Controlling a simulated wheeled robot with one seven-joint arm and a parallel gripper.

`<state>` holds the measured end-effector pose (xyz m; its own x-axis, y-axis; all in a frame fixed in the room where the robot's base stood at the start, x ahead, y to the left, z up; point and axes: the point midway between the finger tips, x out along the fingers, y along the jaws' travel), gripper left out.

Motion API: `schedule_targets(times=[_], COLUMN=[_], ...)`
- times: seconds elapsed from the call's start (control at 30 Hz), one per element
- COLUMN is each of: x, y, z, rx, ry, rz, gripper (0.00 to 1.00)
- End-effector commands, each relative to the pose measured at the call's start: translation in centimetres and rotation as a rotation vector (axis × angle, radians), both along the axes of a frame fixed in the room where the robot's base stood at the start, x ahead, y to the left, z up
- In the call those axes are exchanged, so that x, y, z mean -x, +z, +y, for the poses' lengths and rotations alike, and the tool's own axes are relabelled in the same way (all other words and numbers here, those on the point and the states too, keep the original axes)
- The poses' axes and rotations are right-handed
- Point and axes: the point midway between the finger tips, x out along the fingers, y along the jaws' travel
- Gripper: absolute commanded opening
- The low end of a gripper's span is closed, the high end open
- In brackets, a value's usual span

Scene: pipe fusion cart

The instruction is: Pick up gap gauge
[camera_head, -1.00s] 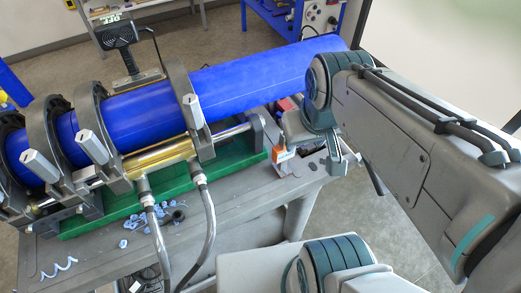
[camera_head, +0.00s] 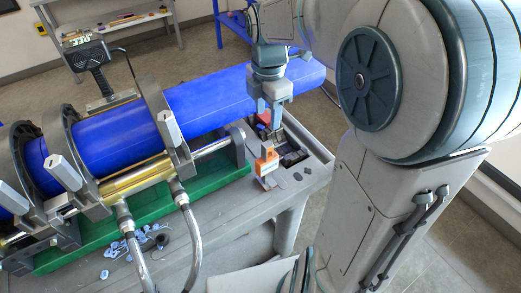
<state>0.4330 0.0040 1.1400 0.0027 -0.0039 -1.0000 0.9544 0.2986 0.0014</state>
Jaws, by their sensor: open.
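My gripper (camera_head: 268,116) points down over the tool tray at the right end of the cart, in the head view. Its two fingers are apart, with nothing visibly held between them. Small dark items (camera_head: 289,150) and a red item (camera_head: 263,118) lie in the tray below and around the fingers. An orange and white piece (camera_head: 266,165) with grey parts stands at the tray's near left edge, in front of the gripper. I cannot tell for sure which of these is the gap gauge; they are small and partly hidden.
A blue pipe (camera_head: 225,92) lies in the grey clamps (camera_head: 150,107) to the left and passes close behind my gripper. Blue shavings (camera_head: 146,238) lie on the cart top. My own arm fills the right side. A bench (camera_head: 125,22) stands at the back.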

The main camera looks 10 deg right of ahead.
Motion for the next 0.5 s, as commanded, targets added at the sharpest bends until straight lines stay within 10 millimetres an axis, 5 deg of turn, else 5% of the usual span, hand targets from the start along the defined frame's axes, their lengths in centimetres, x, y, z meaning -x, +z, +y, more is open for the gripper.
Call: schedule_targets(times=[0.5], x=[-0.1], y=[-7.9], z=[-0.1], rx=[-0.005], ry=[0.032], rz=[0.007], gripper=[0.48])
